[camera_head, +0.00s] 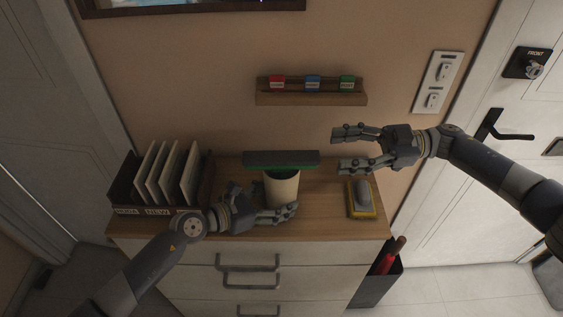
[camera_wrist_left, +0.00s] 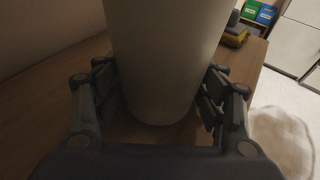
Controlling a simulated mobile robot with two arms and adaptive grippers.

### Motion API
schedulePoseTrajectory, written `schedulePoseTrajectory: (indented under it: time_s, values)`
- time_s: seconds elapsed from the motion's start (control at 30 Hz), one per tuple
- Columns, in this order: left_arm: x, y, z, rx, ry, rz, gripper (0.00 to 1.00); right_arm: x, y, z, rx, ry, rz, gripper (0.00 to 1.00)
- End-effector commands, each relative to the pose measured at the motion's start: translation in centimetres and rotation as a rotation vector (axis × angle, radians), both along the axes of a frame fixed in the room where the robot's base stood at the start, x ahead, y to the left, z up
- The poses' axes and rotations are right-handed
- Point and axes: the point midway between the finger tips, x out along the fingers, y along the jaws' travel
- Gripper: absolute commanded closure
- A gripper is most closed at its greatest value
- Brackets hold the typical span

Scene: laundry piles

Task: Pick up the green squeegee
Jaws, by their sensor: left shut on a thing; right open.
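The green squeegee (camera_head: 281,161) lies level across the top of a cream cup (camera_head: 282,190), a dark bar with a green strip below it; any handle is hidden in the cup. The cup stands on the wooden dresser top. My left gripper (camera_head: 265,204) is shut around the cup's sides, low down; the left wrist view shows the pale cup (camera_wrist_left: 165,60) between both fingers. My right gripper (camera_head: 340,151) is open and empty, a little right of the squeegee's right end, with its fingers pointing left.
A dark rack with upright panels (camera_head: 160,172) stands left on the dresser (camera_head: 325,210). A grey and yellow tool (camera_head: 361,198) lies at the right, below my right gripper. A wall shelf (camera_head: 311,98) holds red, blue and green blocks. A dark bin (camera_head: 377,280) with a red item stands right.

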Motion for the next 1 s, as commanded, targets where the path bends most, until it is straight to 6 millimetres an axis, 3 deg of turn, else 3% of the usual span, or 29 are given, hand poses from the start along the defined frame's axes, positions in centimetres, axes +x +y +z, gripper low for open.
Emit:
schedulePoseTrajectory:
  time_s: [0.27, 0.6, 0.83, 1.0]
  values:
    - [-0.1, 0.0, -0.2, 0.002, 0.003, -0.002, 0.48, 0.0, 0.2, -1.3, 0.044, 0.204, -0.055, 0.43]
    - [-0.1, -0.1, -0.2, 0.001, 0.003, -0.003, 0.48, -0.1, 5.5, -1.3, 0.047, 0.214, -0.056, 0.43]
    - [-0.1, 0.0, -0.2, 0.002, 0.003, -0.002, 0.48, -0.1, 7.3, -1.4, 0.046, 0.212, -0.056, 0.43]
    - [-0.1, 0.0, -0.2, 0.002, 0.003, -0.002, 0.48, -0.4, 9.9, -1.6, 0.046, 0.211, -0.054, 0.43]
